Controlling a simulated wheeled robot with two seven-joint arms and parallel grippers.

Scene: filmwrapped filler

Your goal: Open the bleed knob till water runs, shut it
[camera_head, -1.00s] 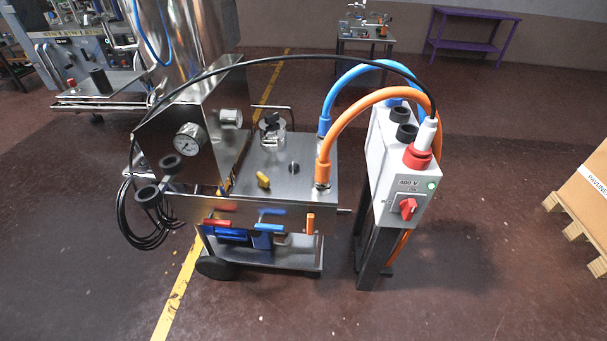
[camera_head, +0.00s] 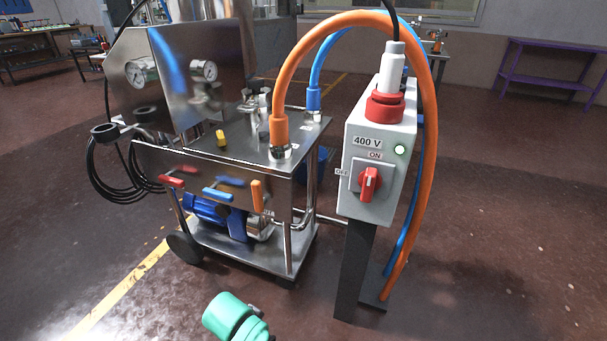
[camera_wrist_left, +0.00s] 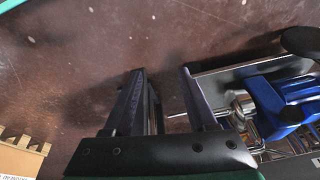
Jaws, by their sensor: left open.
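A steel pump cart (camera_head: 215,150) stands left of centre in the head view. A small yellow knob (camera_head: 220,138) sits on its top, with metal fittings (camera_head: 252,108) behind it. I cannot tell which part is the bleed knob, and no running water shows. Red (camera_head: 171,181), blue (camera_head: 217,195) and orange (camera_head: 257,196) handles line the cart's front. In the left wrist view my left gripper (camera_wrist_left: 162,72) is open and empty over the floor, with the cart's lower shelf and blue pump (camera_wrist_left: 282,105) to the right. The right gripper is not in view.
A grey 400 V box (camera_head: 381,150) with a red switch stands on a post right of the cart. A black cable coil hangs left.

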